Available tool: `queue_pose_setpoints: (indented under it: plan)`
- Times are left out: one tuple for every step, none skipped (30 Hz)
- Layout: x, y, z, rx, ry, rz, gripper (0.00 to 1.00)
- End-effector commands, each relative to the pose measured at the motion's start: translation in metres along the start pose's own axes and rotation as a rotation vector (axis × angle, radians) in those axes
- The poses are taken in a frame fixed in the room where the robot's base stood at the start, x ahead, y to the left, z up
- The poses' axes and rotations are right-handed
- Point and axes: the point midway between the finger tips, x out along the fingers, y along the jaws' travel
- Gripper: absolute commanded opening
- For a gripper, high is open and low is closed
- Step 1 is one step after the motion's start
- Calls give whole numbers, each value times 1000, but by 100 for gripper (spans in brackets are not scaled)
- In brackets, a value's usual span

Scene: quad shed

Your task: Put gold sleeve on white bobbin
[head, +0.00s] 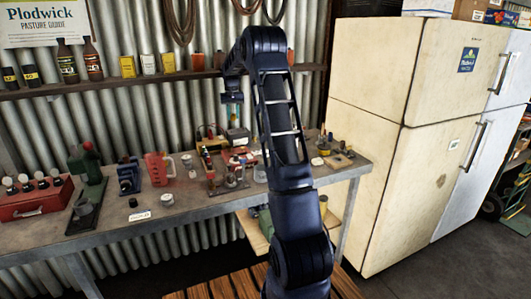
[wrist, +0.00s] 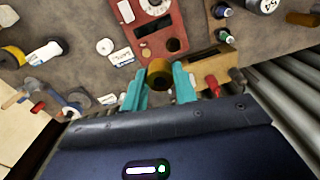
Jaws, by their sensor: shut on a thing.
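My gripper (wrist: 159,82) has its two teal fingers closed on the gold sleeve (wrist: 159,73), a short yellow-brown ring with a dark hole. The sleeve is between the fingertips, over the bench. A small white round piece (wrist: 105,46) lies on the bench up and left of the sleeve in the wrist view, apart from it. It may be the white bobbin, but it is too small to be sure. In the head view my arm reaches over the bench, and the sleeve cannot be made out there.
A red device with a dial (wrist: 152,32) and a white label card (wrist: 122,57) lie near the sleeve. A cream fridge (head: 385,125) stands right.

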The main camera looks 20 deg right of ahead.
Motion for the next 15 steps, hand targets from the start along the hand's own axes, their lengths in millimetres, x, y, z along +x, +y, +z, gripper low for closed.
queue_pose_setpoints:
  plan:
    - [-1,20,-2,37,0,0,4]
    - [-2,31,-3,57,0,0,4]
    - [-2,46,-4,86,0,0,4]
    - [-3,58,-5,108,0,1,4]
    - [-3,68,-5,129,0,1,4]
    - [-4,83,-5,157,0,1,4]
    - [-4,93,-5,177,0,1,4]
    - [-4,104,-5,197,0,1,4]
    - [-5,116,-5,222,0,1,4]
    - [-5,125,-4,238,0,1,4]
    - [-6,133,-4,253,0,1,4]
    - [-6,142,-4,271,0,1,4]
    - [-6,148,-3,283,0,1,4]
    - [-7,153,-3,294,1,1,4]
    - [-7,158,-3,304,1,1,4]
